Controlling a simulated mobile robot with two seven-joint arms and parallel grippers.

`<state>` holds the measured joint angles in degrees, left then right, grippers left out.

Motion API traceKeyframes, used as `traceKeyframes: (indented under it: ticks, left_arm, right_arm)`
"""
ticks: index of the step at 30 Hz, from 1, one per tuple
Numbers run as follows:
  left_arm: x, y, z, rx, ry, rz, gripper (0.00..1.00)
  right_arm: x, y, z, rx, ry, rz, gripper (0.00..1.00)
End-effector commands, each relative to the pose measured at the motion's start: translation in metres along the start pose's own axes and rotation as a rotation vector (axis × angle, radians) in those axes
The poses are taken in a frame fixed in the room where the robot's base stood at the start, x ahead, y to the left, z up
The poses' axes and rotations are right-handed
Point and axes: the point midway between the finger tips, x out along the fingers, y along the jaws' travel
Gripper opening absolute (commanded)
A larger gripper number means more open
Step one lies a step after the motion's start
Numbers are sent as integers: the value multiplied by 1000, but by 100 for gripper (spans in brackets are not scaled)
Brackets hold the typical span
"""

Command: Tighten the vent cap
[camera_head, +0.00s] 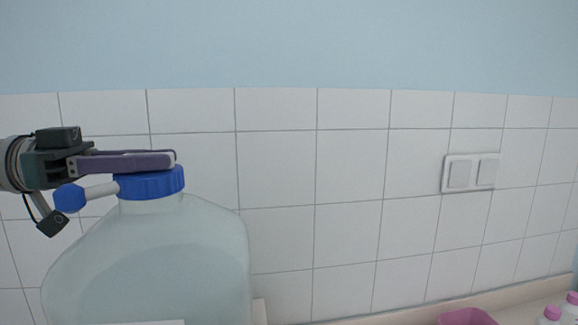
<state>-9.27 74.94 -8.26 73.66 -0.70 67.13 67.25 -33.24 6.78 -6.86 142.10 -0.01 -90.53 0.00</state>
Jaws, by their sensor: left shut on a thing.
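A large translucent container (150,255) stands at the lower left. A blue screw lid (150,183) is on its neck. A white spout (102,191) with a blue end cap (70,198) sticks out to the left of the lid. My left gripper (168,159) reaches in level from the left, its fingers right over the top of the lid. It is shut on a small part on top of the lid, apparently the vent cap, which the fingers almost wholly hide. My right gripper is not in view.
A white-tiled wall (275,170) with a double switch (471,173) stands behind. A pink tub (466,317) and pink-capped bottles (549,314) are at the lower right. The space right of the container is clear at lid height.

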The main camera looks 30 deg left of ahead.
Motion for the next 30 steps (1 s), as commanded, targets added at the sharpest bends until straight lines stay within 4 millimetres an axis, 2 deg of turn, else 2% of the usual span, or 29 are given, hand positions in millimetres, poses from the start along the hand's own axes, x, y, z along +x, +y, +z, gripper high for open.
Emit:
traceKeyframes:
  ticks: [9,10,18,26,30]
  left_arm:
    - [0,1,1,-1,-2,3,0]
    - [0,1,1,-1,-2,3,24]
    - [0,0,0,0,-2,2,52]
    - [-1,0,1,0,-2,1,52]
    - [-14,0,2,-1,-7,-1,52]
  right_arm:
    - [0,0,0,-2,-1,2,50]
    - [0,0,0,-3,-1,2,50]
    - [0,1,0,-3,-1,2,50]
    - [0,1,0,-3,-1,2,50]
    - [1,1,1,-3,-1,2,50]
